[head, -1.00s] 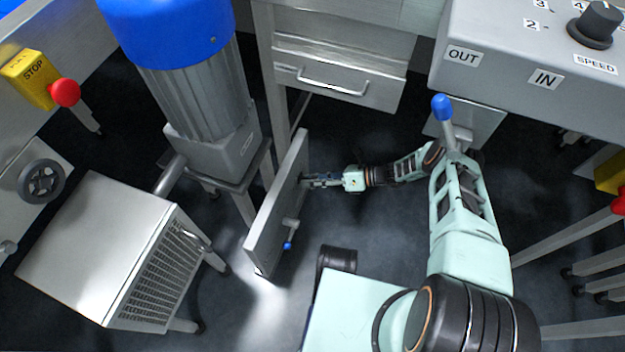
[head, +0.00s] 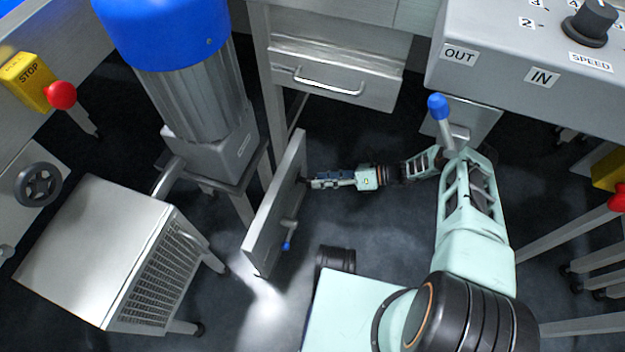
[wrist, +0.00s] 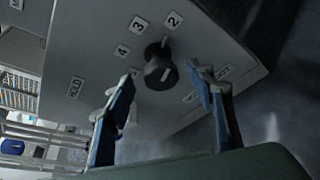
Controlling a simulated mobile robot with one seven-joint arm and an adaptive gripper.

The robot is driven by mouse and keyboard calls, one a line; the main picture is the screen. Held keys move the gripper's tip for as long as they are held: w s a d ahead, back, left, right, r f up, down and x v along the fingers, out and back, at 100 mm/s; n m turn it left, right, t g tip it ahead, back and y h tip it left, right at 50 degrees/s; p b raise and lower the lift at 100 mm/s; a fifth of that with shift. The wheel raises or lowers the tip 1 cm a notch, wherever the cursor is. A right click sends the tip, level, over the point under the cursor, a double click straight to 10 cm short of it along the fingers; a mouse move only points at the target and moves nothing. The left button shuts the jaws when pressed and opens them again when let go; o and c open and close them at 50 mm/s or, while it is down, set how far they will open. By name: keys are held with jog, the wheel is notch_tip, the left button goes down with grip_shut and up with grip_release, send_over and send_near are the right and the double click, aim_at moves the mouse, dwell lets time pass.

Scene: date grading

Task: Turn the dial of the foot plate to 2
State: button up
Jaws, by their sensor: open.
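The foot plate (head: 275,208) is a grey upright panel low down, seen nearly edge-on in the head view. The wrist view shows its face (wrist: 100,35) with numbers, among them a 2 label (wrist: 172,20) above the dial. The dial (wrist: 156,58) is a black round knob with a short pale line on its end. This line slants up to the right; I cannot tell exactly which number it marks. My gripper (head: 311,182) is at the plate's right side. In the wrist view my gripper (wrist: 161,74) is open, its fingers apart on either side of the dial, without visible contact.
A lever with a blue tip (head: 287,245) sticks out of the plate below my gripper. A blue-topped motor (head: 195,95) and a metal box (head: 95,250) stand left. A drawer (head: 335,80) is behind. A SPEED dial (head: 590,22) sits on another panel upper right.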

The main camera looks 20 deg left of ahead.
jog(key=v, duration=0.7)
jog(key=shift+d, duration=0.3)
jog(key=shift+r, duration=0.1)
